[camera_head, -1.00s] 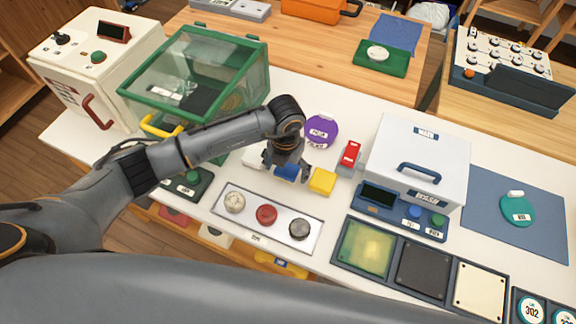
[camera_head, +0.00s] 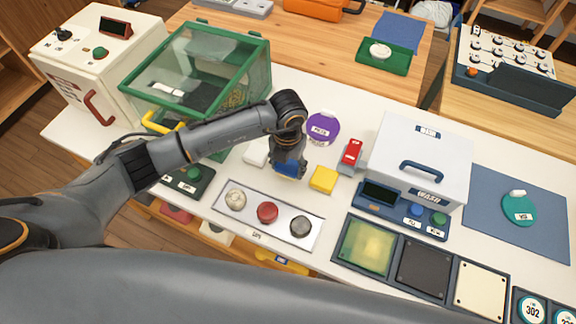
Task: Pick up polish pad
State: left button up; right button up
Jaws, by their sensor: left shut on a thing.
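My left gripper (camera_head: 289,160) hangs over the middle of the white table (camera_head: 345,104), pointing down. It is shut on a blue pad (camera_head: 287,170), which shows between and below its fingers. I cannot read any label on the blue pad, and the gripper partly hides it. A white block (camera_head: 256,152) lies to its left. A yellow block (camera_head: 323,179) lies to its right, apart from it. My right gripper is not in view.
A red-topped block (camera_head: 351,152) and a purple round item (camera_head: 323,127) lie nearby. In front is a tray (camera_head: 284,228) with three round discs. A white wash box (camera_head: 422,150) stands to the right, and a green-framed glass case (camera_head: 205,65) to the left.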

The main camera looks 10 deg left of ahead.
pick_arm(q)
notch_tip(320, 180, up, 2)
jog(key=shift+r, duration=0.25)
jog(key=s+a+r+b, duration=0.3)
jog(key=s+r, duration=0.6)
jog(key=s, duration=0.4)
jog(key=shift+s+a+r+b, duration=0.3)
jog(key=shift+r+b, duration=0.1)
jog(key=shift+b, duration=0.25)
jog(key=o, duration=0.6)
jog(key=c, duration=0.3)
